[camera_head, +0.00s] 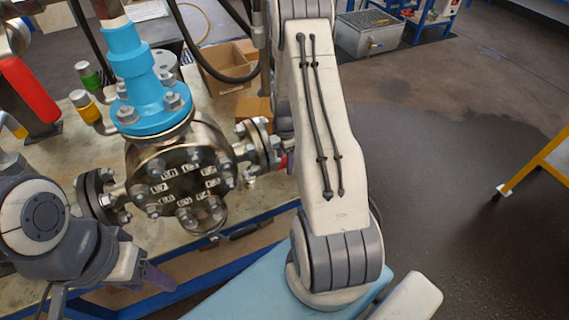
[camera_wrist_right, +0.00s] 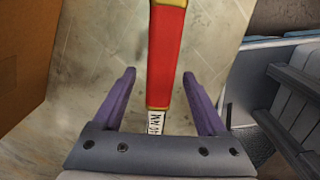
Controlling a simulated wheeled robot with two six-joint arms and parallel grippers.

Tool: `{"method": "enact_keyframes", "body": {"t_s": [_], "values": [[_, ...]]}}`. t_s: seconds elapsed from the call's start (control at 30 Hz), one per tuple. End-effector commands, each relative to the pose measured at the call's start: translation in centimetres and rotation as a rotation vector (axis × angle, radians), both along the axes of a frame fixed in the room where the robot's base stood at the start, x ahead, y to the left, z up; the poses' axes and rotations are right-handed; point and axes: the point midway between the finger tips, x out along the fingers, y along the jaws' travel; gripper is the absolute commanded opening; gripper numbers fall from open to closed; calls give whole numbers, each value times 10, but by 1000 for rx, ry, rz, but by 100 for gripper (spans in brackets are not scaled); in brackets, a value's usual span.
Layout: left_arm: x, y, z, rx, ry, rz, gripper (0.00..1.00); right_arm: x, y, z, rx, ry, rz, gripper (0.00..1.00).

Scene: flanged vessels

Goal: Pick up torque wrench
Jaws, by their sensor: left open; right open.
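The torque wrench (camera_wrist_right: 166,65) shows in the right wrist view with a red grip, a yellow band at the top and a white lettered section at the bottom. It lies between the purple fingers of my right gripper (camera_wrist_right: 159,78), which is open, with gaps on both sides. Its far end is out of frame and its near end is hidden behind the gripper body. In the head view my right arm hides the right gripper; a small red piece (camera_head: 283,162) beside the arm may be the wrench. My left gripper (camera_head: 158,277) is open and empty at the lower left.
The flanged vessel (camera_head: 150,160) with a blue neck (camera_head: 130,60) and bolted side flanges stands on the bench left of my right arm. Cardboard boxes (camera_head: 222,65) sit behind it. A brown surface (camera_wrist_right: 25,60) rises left of the right gripper. Floor at the right is largely open.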

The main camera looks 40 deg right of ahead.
Motion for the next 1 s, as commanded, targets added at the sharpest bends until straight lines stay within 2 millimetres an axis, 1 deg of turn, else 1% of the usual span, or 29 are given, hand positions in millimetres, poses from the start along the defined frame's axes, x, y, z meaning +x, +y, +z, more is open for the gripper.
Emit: {"method": "enact_keyframes", "body": {"t_s": [0.07, 0.17, 0.2, 0.27, 0.3, 0.57, 0.73, 0.87, 1.0], "values": [[0, 0, 0, 0, 0, 0, 56, 0, 0, 0, 0, 0, 0, 75], [0, 0, 0, 0, 0, 0, 56, 0, 0, 0, 0, 0, 0, 41], [0, 0, 0, 0, 0, 0, 56, 0, 0, 0, 0, 0, 0, 25], [0, 0, 0, 0, 0, 0, 56, 0, 0, 0, 0, 0, 0, 2], [0, 0, 0, 0, 0, 0, 56, 0, 0, 0, 0, 0, 0, 0], [0, 0, 0, 0, 0, 0, 56, 1, 0, 2, -1, -2, 0, 0], [0, 0, 1, 0, 0, 0, 56, 1, 0, 8, -1, -2, 0, 0], [0, 0, 3, 0, 0, 0, 56, 1, -1, 22, -2, -4, 0, 0], [0, 0, 5, 0, 0, 0, 56, 2, -1, 46, -3, -5, 0, 0]]}}
